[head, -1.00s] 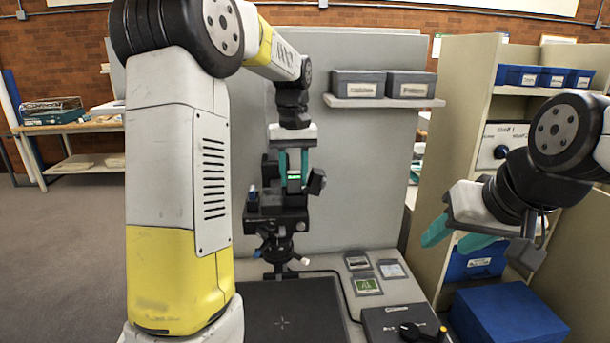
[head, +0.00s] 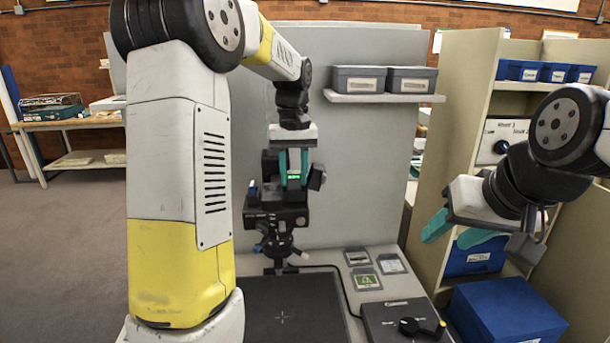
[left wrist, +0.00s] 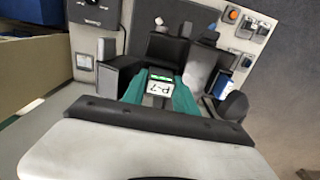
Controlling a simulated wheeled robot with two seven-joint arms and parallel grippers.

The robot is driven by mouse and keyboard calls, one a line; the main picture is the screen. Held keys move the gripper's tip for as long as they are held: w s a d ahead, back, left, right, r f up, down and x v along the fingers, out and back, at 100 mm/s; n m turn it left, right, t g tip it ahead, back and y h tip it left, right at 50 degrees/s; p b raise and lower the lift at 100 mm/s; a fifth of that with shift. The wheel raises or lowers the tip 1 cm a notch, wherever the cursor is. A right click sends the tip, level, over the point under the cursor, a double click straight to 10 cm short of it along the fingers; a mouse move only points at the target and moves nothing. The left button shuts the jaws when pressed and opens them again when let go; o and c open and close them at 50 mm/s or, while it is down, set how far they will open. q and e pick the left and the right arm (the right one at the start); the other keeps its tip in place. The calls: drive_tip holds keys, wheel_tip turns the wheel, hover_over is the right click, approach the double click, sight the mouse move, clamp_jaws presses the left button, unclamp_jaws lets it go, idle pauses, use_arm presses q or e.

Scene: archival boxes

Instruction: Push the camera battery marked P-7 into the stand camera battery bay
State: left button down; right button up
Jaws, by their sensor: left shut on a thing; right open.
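The stand camera (head: 290,214) is a black device on a stand at the back of the table. My left gripper (head: 293,180) reaches down to it, its teal fingers shut on the camera battery (left wrist: 159,86). In the left wrist view the battery has a white label reading P-7 and a green strip. In the head view only a green glint of it shows between the fingers. The bay is hidden by the fingers and battery, so I cannot tell how deep the battery sits. My right gripper (head: 456,233) is open and empty at the right, away from the camera.
A black mat (head: 258,322) lies below the stand. Several small cards, one a green-marked card (head: 367,282), and a dark control box (head: 380,312) lie to its right. A grey panel stands behind. A blue box (head: 510,312) and shelving are under my right arm.

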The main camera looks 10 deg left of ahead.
use_arm(q)
drive_tip(key=shift+f, duration=0.4)
drive_tip(key=shift+s+f, duration=0.15)
drive_tip(key=shift+f, duration=0.2)
drive_tip(key=c, duration=0.9)
unclamp_jaws()
drive_tip(key=shift+d, duration=0.1)
drive_tip(key=shift+w+d+r, duration=0.1)
drive_tip(key=shift+w+r, duration=0.1)
drive_tip(key=shift+r, duration=3.05)
drive_tip(key=shift+s, duration=0.15)
